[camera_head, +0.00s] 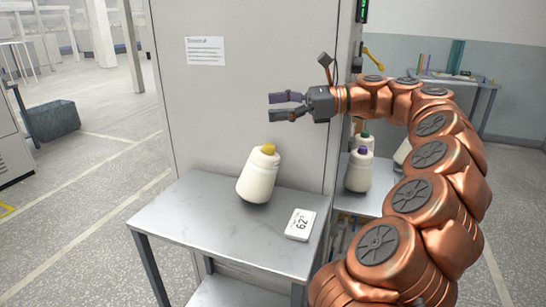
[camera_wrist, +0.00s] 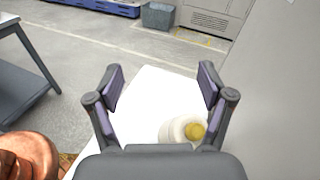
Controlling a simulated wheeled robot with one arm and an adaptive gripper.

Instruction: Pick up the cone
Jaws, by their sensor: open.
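A cream thread cone (camera_head: 258,178) with a yellow top stands, leaning slightly to the right in the picture, on a grey metal table (camera_head: 195,215). My gripper (camera_head: 272,106) is open and empty, above the cone and apart from it, pointing left in the head view. In the wrist view the cone (camera_wrist: 178,129) shows low between the open fingers (camera_wrist: 160,90), seen from above with its yellow tip to the right. Its lower part there is partly hidden by the gripper body.
A white device reading "62" (camera_head: 300,224) lies on the table to the cone's right. A tall grey cabinet panel (camera_head: 240,80) rises behind the table. More cones (camera_head: 359,168) stand on another surface past the panel, partly behind my arm. Open floor lies to the left.

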